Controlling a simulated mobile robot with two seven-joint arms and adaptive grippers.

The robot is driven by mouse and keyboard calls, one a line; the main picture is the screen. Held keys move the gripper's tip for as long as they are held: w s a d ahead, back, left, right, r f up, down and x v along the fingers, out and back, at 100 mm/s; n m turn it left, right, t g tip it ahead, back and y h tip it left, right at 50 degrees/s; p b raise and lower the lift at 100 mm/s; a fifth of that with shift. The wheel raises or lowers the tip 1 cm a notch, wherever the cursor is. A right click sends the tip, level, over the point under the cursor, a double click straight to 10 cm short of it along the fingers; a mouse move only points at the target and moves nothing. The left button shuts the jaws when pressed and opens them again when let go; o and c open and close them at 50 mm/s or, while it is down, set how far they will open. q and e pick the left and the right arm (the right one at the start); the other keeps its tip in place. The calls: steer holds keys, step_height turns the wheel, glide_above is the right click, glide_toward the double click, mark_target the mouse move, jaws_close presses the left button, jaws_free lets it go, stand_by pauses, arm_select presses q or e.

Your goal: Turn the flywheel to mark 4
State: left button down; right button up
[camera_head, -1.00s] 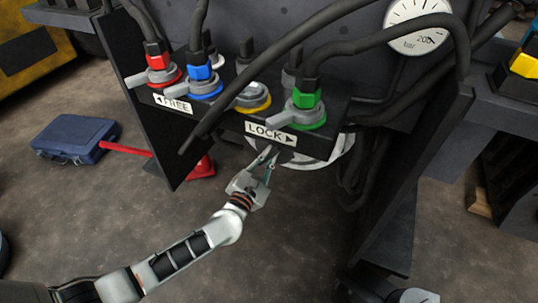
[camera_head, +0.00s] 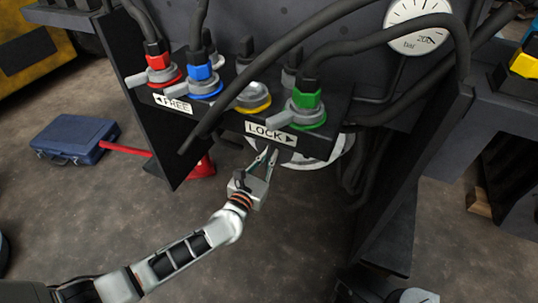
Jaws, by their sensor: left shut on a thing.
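The flywheel (camera_head: 325,158) is a pale, ring-shaped wheel under the valve panel. Only part of its lower rim shows; the panel hides the rest, and I cannot read any mark on it. My left gripper (camera_head: 268,157) reaches up from below to the left part of the wheel, under the LOCK label. Its two thin fingers are shut on the flywheel, though the exact contact at the tips is hard to see.
The panel (camera_head: 232,118) carries red, blue, yellow and green valves, with FREE and LOCK labels. Thick black hoses (camera_head: 285,48) cross above it. Dark upright plates stand on both sides. A blue case (camera_head: 72,138) and a red jack (camera_head: 200,165) are on the floor at left.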

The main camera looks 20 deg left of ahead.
arm_select(q)
steer(key=shift+w+a+r+n, duration=0.1)
steer(key=shift+w+r+n, duration=0.3)
steer(key=shift+n, duration=0.3)
steer(key=c, duration=2.1)
jaws_free()
steer(key=shift+o, duration=1.3)
steer(key=shift+w+d+f, duration=0.15)
steer(key=shift+d+f, duration=0.05)
steer(key=shift+f, duration=0.05)
steer(key=shift+s, duration=0.2)
